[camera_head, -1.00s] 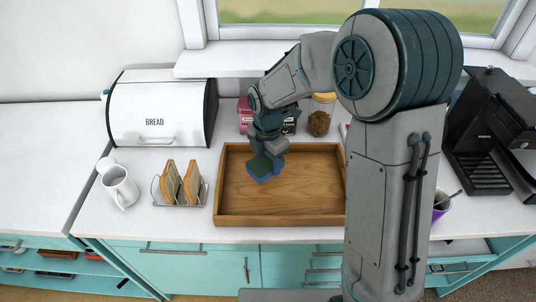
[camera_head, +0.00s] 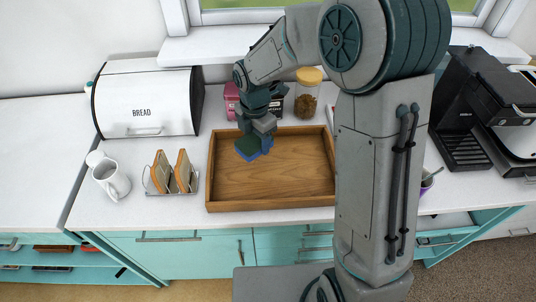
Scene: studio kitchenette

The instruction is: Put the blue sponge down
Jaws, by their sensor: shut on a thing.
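The blue sponge (camera_head: 266,144) has a dark green layer on its upper left side. My gripper (camera_head: 262,134) is shut on it and points down over the left back part of the wooden tray (camera_head: 290,184). The sponge looks tilted. I cannot tell whether it touches the tray floor or hangs just above it. The fingers partly hide the sponge.
The tray is otherwise empty where I see it; my arm hides its right end. A bread bin (camera_head: 147,104), a jar (camera_head: 307,98) and a pink box (camera_head: 231,99) stand behind. A coffee machine (camera_head: 484,112) stands right.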

